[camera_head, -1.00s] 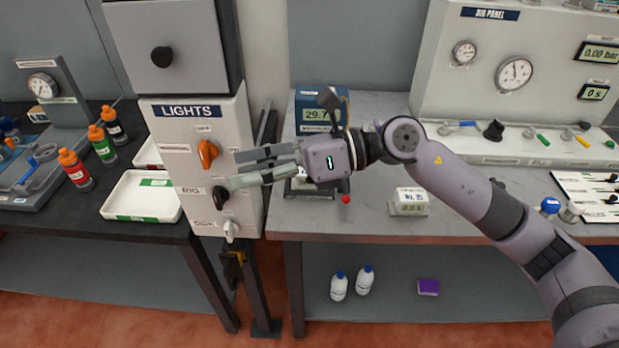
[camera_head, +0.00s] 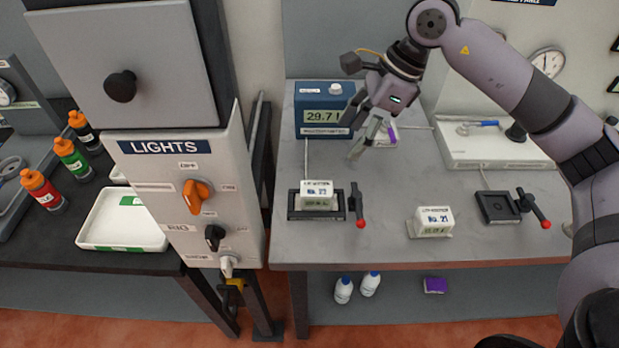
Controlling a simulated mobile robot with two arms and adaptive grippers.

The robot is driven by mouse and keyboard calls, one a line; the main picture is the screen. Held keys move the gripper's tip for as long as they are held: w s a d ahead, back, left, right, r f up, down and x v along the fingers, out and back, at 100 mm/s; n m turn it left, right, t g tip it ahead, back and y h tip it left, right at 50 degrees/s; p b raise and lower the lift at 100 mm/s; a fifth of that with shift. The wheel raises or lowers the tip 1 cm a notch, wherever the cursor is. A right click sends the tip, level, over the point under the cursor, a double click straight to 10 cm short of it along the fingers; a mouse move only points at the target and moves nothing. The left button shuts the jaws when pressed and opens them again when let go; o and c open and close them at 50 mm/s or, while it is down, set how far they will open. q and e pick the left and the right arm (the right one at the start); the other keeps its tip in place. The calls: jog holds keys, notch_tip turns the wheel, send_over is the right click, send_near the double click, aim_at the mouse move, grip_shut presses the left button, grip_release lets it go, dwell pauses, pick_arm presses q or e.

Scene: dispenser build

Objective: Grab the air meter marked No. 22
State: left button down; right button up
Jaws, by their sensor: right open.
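A small white meter (camera_head: 317,196) sits in a dark square holder on the grey bench; its small label looks like No. 23, though I cannot be sure. A second white meter (camera_head: 433,222), whose label reads like No. 21, stands on the bench to its right. A pale item with a purple part (camera_head: 391,134) lies farther back, partly hidden behind my right gripper; I cannot read a mark on it. My right gripper (camera_head: 365,142) is open and empty, its fingers pointing down above the back of the bench, in front of that pale item. My left gripper is out of view.
A blue display box (camera_head: 322,115) stands at the back of the bench. An empty dark holder with a red-tipped lever (camera_head: 497,207) is at the right. The lights panel (camera_head: 186,190) rises at the bench's left. The front middle of the bench is partly clear.

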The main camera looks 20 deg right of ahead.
jog(key=p, duration=0.3)
send_near(318, 188)
jog(key=f, duration=0.1)
jog(key=x, duration=0.3)
jog(key=shift+w+f, duration=0.15)
jog(key=shift+f, duration=0.05)
jog(key=shift+p+x, duration=0.65)
jog(key=shift+x, duration=0.15)
jog(key=p+x, duration=0.1)
jog(key=x, duration=0.1)
jog(key=p+x, duration=0.1)
jog(key=shift+a+f, duration=0.25)
jog(key=shift+a, duration=0.15)
jog(key=shift+a+f, duration=0.15)
jog(key=shift+f, duration=0.4)
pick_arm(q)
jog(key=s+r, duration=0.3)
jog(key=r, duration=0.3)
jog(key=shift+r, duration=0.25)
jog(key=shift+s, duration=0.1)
pick_arm(e)
jog(key=shift+c, duration=0.6)
